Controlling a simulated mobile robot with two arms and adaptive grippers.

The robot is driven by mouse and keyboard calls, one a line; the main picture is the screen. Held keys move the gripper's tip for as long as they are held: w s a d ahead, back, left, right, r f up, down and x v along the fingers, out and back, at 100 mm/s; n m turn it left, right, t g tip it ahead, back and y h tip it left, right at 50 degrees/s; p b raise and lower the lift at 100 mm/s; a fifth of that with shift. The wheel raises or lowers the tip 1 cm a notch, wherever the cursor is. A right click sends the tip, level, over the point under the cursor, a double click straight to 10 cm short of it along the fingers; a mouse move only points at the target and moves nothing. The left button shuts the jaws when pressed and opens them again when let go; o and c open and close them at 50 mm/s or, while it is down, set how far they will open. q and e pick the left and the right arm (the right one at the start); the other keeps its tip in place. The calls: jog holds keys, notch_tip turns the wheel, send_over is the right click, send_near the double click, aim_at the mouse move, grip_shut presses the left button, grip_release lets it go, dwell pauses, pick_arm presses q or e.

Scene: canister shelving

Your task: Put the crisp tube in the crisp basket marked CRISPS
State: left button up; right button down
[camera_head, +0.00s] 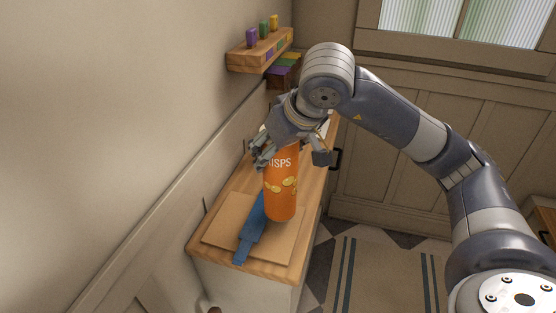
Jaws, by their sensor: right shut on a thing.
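The crisp tube (280,190) is orange with white lettering, partly covered at the top, and a picture of crisps. It looks upright over the wooden board on the counter; I cannot tell whether its base touches the board. My right gripper (291,157) comes from above and is shut on the tube's upper part. The gripper and wrist hide the tube's top. No basket marked CRISPS can be made out in this view. My left gripper is not in view.
A wooden board (222,228) with a blue flat-bladed thing (252,232) lies at the near end of the counter (312,195). A wall shelf (245,57) holds small purple, green and yellow items. A dark box with coloured tops (283,74) sits below. Open floor lies to the right.

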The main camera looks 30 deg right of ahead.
jog(key=shift+w+d+f, duration=0.1)
jog(key=shift+d+f, duration=0.1)
jog(key=shift+f, duration=0.7)
jog(key=shift+d+f, duration=0.2)
jog(key=shift+f, duration=0.7)
jog(key=shift+f, duration=0.2)
jog(key=shift+c, duration=1.7)
grip_release()
jog(key=shift+r, duration=0.1)
